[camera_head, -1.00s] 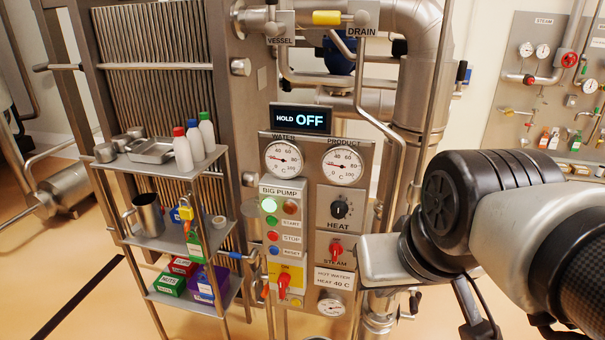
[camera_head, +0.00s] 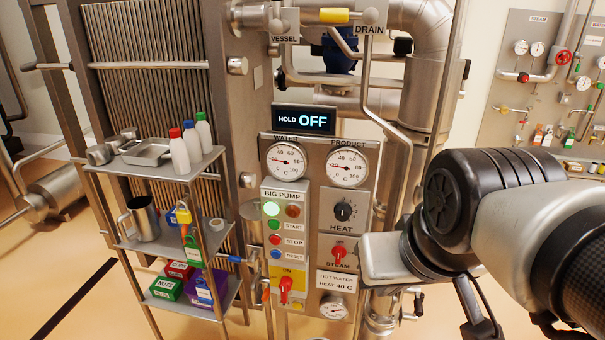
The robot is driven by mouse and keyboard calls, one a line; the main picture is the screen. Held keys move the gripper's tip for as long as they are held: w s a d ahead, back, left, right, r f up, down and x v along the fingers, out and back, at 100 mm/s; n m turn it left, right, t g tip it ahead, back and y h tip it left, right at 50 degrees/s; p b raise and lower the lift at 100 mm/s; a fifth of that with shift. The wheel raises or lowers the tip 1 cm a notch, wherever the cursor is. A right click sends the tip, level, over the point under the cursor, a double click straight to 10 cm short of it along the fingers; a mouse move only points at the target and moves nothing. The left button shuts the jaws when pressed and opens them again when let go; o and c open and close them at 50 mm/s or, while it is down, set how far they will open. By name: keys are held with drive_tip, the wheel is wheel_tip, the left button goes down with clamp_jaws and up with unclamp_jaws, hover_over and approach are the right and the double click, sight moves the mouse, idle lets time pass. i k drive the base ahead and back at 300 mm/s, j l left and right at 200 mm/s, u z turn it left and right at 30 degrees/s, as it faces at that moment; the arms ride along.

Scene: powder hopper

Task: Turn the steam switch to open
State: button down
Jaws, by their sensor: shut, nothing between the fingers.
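The steam switch (camera_head: 338,251) is a small red knob on a grey plate, low on the control panel, with the label STEAM just below it. Its lever looks roughly upright, but it is too small to read its exact setting. My arm (camera_head: 470,215) comes in from the right, and its pale metal end block (camera_head: 388,258) appears just right of the switch in the picture. I cannot tell how far apart they are in depth. I see no gripper fingers, and nothing covers the switch.
Around the switch are the black HEAT knob (camera_head: 343,211), the larger red switch (camera_head: 286,288) at lower left, and the buttons (camera_head: 275,240). The display (camera_head: 304,120) reads HOLD OFF. A shelf rack (camera_head: 170,240) stands at left, pipes at right. Open floor shows at lower left.

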sight(338, 252)
drive_tip(key=i+j, duration=0.1)
drive_tip(key=j, duration=0.8)
drive_tip(key=i+j, duration=0.15)
drive_tip(key=j, duration=0.3)
drive_tip(key=i+j, duration=0.1)
drive_tip(key=j, duration=0.35)
